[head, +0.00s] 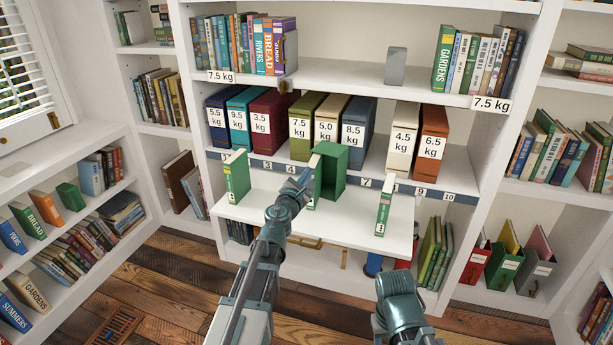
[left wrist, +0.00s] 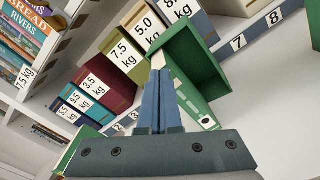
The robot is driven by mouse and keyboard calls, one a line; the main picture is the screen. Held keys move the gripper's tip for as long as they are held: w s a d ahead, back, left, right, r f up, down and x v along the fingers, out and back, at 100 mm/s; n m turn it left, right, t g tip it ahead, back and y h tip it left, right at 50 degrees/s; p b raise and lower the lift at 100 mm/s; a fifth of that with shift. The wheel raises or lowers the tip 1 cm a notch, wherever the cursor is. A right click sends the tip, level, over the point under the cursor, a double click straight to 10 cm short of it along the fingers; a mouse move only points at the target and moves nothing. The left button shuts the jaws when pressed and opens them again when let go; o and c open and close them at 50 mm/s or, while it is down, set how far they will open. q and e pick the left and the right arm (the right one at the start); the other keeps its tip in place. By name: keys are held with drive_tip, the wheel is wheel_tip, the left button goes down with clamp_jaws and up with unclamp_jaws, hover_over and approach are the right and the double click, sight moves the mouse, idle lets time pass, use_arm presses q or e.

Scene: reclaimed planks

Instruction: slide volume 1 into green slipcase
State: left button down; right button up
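The green slipcase (head: 334,158) stands upright on the white pull-out shelf, its open side toward me. It also shows in the left wrist view (left wrist: 190,62). A narrow green volume (head: 313,188) stands at the slipcase's left front; how far inside it is, I cannot tell. A green spine with a white label (left wrist: 207,122) shows below the slipcase in the left wrist view. My left gripper (head: 304,177) is just left of this volume, its blue fingers (left wrist: 160,100) close together with nothing visible between them. Contact with the volume is unclear. My right gripper's fingers are out of view.
One green volume (head: 237,177) stands at the shelf's left, another (head: 383,213) at its right. The white pull-out shelf (head: 275,212) has free room between. Behind are weight-labelled boxes, including an olive one (head: 304,125), and a numbered strip (head: 450,197).

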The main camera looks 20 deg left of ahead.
sight(313, 164)
use_arm(q)
drive_tip(key=shift+w+d, duration=0.15)
drive_tip(key=shift+w, duration=2.85)
drive_tip(key=shift+s, duration=0.1)
drive_tip(key=s, duration=0.3)
idle(0.4)
